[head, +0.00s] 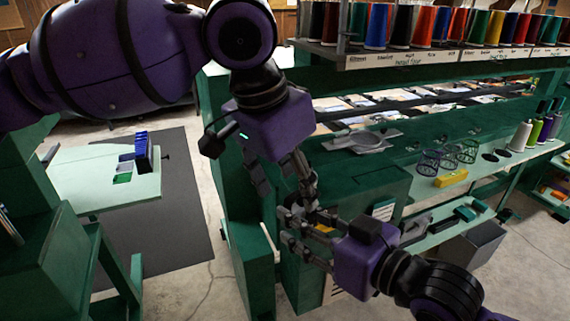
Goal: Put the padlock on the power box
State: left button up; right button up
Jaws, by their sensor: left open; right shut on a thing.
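My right gripper (298,232) comes in from the lower right. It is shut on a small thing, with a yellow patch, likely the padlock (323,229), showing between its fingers. The fingers hide most of it. My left gripper (290,192) points down from above, open, just above the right gripper. A green cabinet with white labels (372,188), which may be the power box, stands directly behind both grippers. I cannot tell whether the held thing touches it. The grippers cover part of its front.
Thread cones (376,27) line the upper shelf. Wire cups (428,163) and a yellow block (452,178) sit on the lower shelf. A grey bin (478,243) stands at the right. A pale green table (80,178) is at left, with open floor beside it.

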aim_at(299, 211)
pick_arm(q)
jog(key=x, duration=0.6)
jog(key=shift+w+d+f, duration=0.1)
jog(key=shift+d+f, duration=0.05)
jog(key=shift+f, duration=0.2)
jog(key=c, duration=1.2)
jog(key=shift+c, duration=0.6)
pick_arm(e)
jog(key=o, duration=1.4)
jog(key=shift+c, duration=0.2)
